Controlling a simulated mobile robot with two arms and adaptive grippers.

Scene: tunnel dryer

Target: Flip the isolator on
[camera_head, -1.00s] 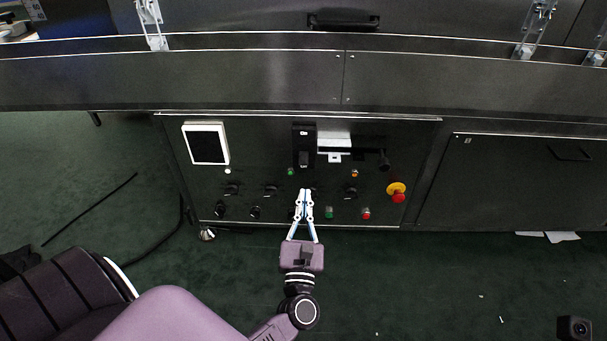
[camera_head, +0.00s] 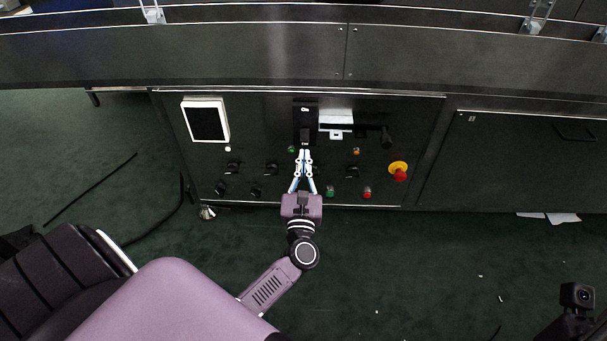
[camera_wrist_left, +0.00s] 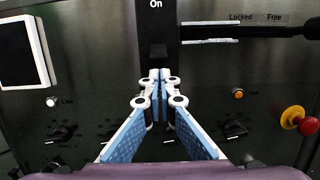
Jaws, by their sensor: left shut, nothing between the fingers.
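The isolator (camera_head: 305,112) is a tall black switch on the dark control panel, with a white "On" mark at its top. In the left wrist view its dark toggle (camera_wrist_left: 158,48) sits low on the plate, below the "On" label. My left gripper (camera_head: 304,153) is shut and empty, its fingertips just at or below the isolator's lower end. In the left wrist view the shut fingertips (camera_wrist_left: 160,75) are right below the toggle; I cannot tell whether they touch it. My right gripper is not in view.
Right of the isolator is a black handle (camera_head: 386,137) marked "Locked" and "Free" in the wrist view. A red-and-yellow emergency stop (camera_head: 398,171) is further right. A white-framed screen (camera_head: 205,120) is at left. Knobs and buttons surround the gripper. The green floor is open in front.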

